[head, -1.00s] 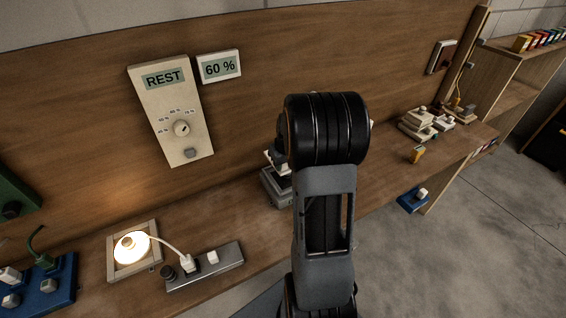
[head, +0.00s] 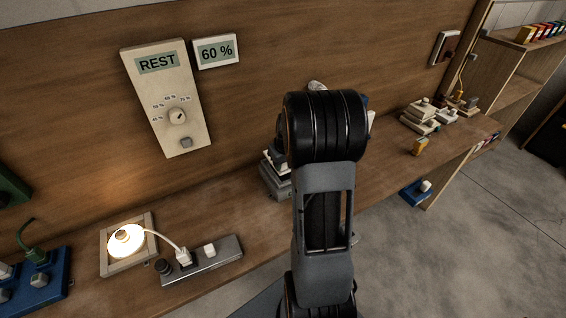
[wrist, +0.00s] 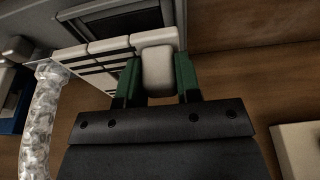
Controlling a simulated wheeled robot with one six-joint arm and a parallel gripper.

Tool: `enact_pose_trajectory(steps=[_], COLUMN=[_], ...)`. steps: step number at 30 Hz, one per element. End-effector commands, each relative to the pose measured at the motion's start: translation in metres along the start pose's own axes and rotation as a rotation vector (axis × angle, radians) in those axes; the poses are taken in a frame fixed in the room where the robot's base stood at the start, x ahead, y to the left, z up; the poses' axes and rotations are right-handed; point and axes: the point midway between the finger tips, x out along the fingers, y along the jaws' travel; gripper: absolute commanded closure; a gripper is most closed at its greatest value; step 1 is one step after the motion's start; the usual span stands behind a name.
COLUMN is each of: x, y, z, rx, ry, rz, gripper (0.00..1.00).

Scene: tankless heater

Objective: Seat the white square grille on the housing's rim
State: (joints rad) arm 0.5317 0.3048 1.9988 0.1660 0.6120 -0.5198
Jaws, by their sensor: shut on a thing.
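In the wrist view my gripper (wrist: 157,74) has its green fingers shut on a white block-like grip at the edge of the white slatted grille (wrist: 108,48). The grille extends left of the fingers and looks tilted in this view. A grey box-like frame with a dark opening (wrist: 115,20), possibly the housing, lies behind and above the grille. I cannot tell whether the grille touches its rim. In the head view my arm hides the gripper and most of the grille.
A crinkled silvery duct (wrist: 42,120) runs down the wrist view's left side. On the bench, a grey device (head: 274,180) stands left of my arm. A lit lamp (head: 126,241) and a power strip (head: 202,260) sit front left. Stacked pale blocks (head: 421,118) lie to the right.

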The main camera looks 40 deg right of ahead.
Motion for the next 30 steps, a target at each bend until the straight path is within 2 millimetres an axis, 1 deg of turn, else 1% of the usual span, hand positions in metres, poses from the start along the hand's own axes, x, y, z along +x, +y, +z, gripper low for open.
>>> enact_pose_trajectory(steps=[14,30], x=[0.002,0.023], y=[0.0,0.0], z=[0.0,0.006], rx=[0.0,0.0], ry=[0.001,0.0], rz=[0.0,0.0], gripper=[0.99,0.99])
